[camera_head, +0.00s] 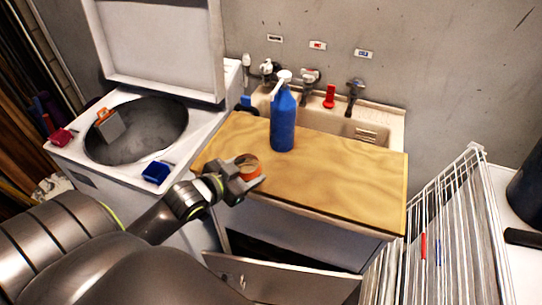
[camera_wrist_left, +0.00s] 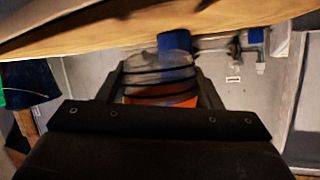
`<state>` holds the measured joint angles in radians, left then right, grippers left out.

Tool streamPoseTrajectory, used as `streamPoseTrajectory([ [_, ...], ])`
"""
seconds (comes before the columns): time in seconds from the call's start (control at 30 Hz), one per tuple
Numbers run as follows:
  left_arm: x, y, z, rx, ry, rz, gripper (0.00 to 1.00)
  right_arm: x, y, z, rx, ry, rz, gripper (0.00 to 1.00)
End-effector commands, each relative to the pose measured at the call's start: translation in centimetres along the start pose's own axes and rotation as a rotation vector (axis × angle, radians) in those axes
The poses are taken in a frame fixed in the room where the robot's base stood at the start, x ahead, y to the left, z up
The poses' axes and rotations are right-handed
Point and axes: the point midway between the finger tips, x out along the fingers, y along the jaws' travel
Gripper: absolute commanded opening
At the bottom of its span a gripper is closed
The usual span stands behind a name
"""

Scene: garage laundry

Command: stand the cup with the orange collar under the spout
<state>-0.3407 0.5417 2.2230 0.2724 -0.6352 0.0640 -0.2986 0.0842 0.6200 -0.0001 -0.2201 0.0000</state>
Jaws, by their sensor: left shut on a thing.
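The cup with the orange collar (camera_head: 249,163) is held in my left gripper (camera_head: 245,181), above the front left part of the wooden board. In the left wrist view the clear, dark-ringed cup (camera_wrist_left: 160,78) sits between both fingers, with its orange part nearest the palm. A blue pump bottle (camera_head: 283,122) stands upright on the board, right of and behind the cup. Its white spout (camera_head: 281,82) points left. The cup is apart from the bottle in the head view. My right gripper is not in view.
The wooden board (camera_head: 340,178) covers the front of the sink (camera_head: 375,128); its right half is clear. Several taps line the back. Left is an open washer (camera_head: 207,122) with clips on its rim. A white wire rack (camera_head: 440,230) stands right. A cabinet door (camera_head: 280,280) hangs open below.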

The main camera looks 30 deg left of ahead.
Motion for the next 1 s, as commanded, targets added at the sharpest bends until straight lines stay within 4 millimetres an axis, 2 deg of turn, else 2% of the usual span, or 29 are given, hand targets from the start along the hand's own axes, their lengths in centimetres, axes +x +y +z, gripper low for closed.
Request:
streamPoseTrajectory([
  [0.03, 1.1, -0.1, -0.8, -0.003, 0.005, 0.0, 0.37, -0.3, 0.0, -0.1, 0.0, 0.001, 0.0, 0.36],
  [0.2, 4.8, -0.4, -2.3, -0.003, 0.004, 0.0, 0.37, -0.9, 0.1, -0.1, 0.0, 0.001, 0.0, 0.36],
  [0.4, 8.3, -0.7, -3.5, -0.002, 0.002, 0.001, 0.37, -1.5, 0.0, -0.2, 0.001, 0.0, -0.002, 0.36],
  [0.57, 9.4, -0.7, -3.6, -0.001, -0.001, 0.001, 0.37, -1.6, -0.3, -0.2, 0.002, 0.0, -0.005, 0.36],
  [0.8, 10.5, -0.1, -0.9, -0.002, -0.003, 0.001, 0.37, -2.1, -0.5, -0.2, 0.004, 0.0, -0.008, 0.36],
  [1.0, 10.6, 0.0, -0.5, 0.001, 0.0, 0.001, 0.37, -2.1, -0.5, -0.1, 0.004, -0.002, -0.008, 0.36],
])
